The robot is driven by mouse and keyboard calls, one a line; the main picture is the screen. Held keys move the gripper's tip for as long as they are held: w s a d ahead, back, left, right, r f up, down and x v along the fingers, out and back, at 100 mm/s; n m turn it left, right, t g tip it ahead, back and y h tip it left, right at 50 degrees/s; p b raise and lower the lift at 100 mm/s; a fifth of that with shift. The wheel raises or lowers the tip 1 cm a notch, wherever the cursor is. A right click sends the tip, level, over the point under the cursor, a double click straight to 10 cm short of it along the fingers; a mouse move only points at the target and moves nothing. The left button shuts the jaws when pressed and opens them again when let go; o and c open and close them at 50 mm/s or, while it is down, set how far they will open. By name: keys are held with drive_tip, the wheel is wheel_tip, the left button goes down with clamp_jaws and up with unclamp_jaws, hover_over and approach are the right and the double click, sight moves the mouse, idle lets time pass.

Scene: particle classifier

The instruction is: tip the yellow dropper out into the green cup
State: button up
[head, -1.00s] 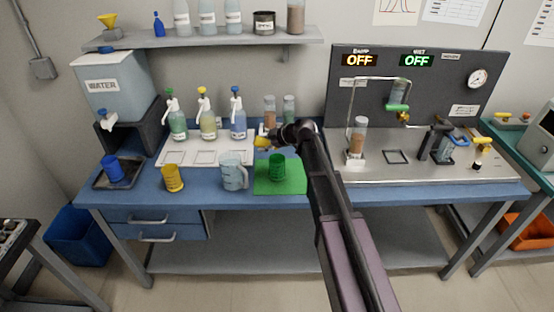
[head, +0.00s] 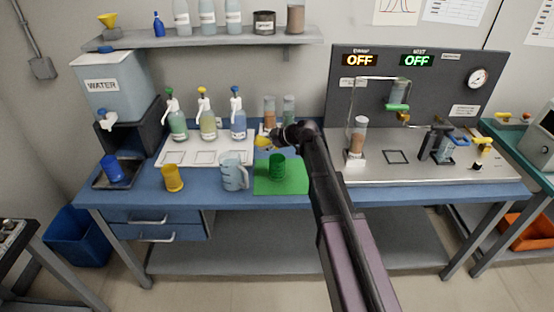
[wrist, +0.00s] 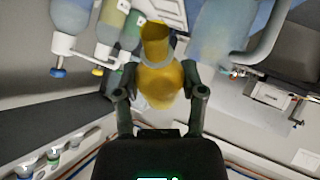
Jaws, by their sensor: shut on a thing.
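My gripper (wrist: 160,92) is shut on the yellow dropper (wrist: 158,85). The dropper's round body lies between the fingers, and its narrower open end points up in the upside-down wrist view, towards the bench. In the head view the dropper (head: 262,142) shows as a small yellow shape left of my gripper (head: 275,137), tilted and above the bench. The green cup (head: 277,168) stands upright on a green mat (head: 295,184), in front of and below the dropper, slightly to its right. I cannot see anything leaving the dropper.
A clear pitcher (head: 233,174) and a yellow cup (head: 173,178) stand left of the mat. Pump bottles (head: 238,125) stand on a white tray (head: 190,158) behind them. Sample tubes (head: 269,110) stand behind my gripper. A metal rig (head: 430,170) occupies the right.

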drive_tip(key=shift+d+r+m+y+b, duration=0.15)
drive_tip(key=shift+d+r+y+b, duration=0.1)
drive_tip(key=shift+y+b, duration=0.35)
drive_tip(key=shift+d+r+m+y+b, duration=0.15)
drive_tip(key=shift+d+r+y+b, duration=0.05)
drive_tip(key=shift+y+b, duration=0.4)
idle(3.5)
idle(0.8)
drive_tip(key=shift+a+h+p, duration=0.3)
drive_tip(key=shift+h+p, duration=0.5)
drive_tip(key=shift+p, duration=0.15)
drive_tip(key=shift+a+f+n+h+p, duration=0.25)
drive_tip(key=shift+f+n+h+p, duration=0.2)
drive_tip(key=shift+h+p, duration=0.25)
drive_tip(key=shift+f, duration=0.15)
drive_tip(key=shift+a+f+h, duration=0.15)
drive_tip(key=shift+h, duration=0.35)
